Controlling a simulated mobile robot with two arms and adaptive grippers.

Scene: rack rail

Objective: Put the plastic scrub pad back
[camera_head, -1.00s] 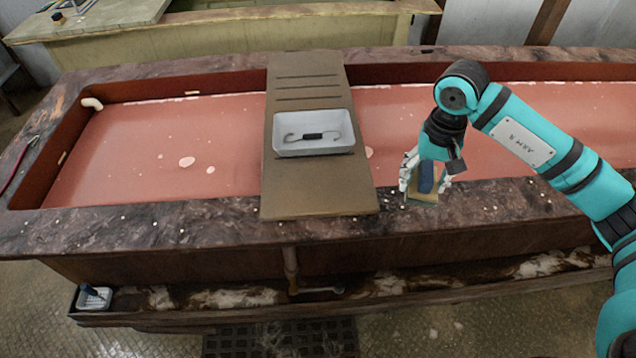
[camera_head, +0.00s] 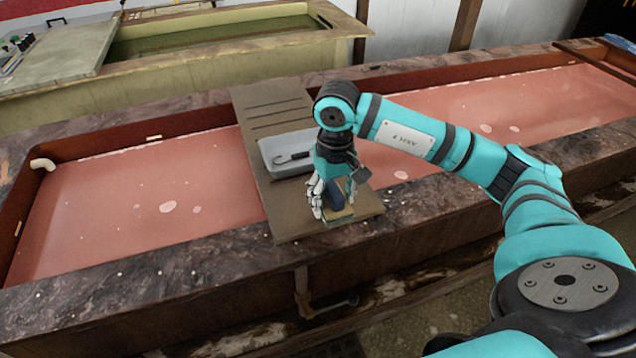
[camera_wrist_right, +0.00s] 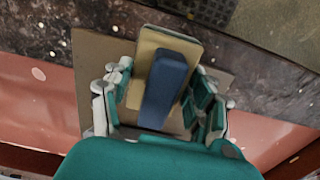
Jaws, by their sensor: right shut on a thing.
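The scrub pad (camera_head: 341,219) is a flat yellowish pad with a blue block handle. My right gripper (camera_head: 333,200) is shut on it by the handle, with the pad hanging below the fingers, over the near end of the brown board (camera_head: 284,222). In the right wrist view the pad (camera_wrist_right: 196,42) lies between the fingers, with its blue handle (camera_wrist_right: 165,90) toward the palm. I cannot tell whether the pad touches the board. My left gripper is not in view.
The board spans a long reddish trough (camera_head: 150,190) with a wide stone rim (camera_head: 130,275). A second trough (camera_head: 220,45) stands behind.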

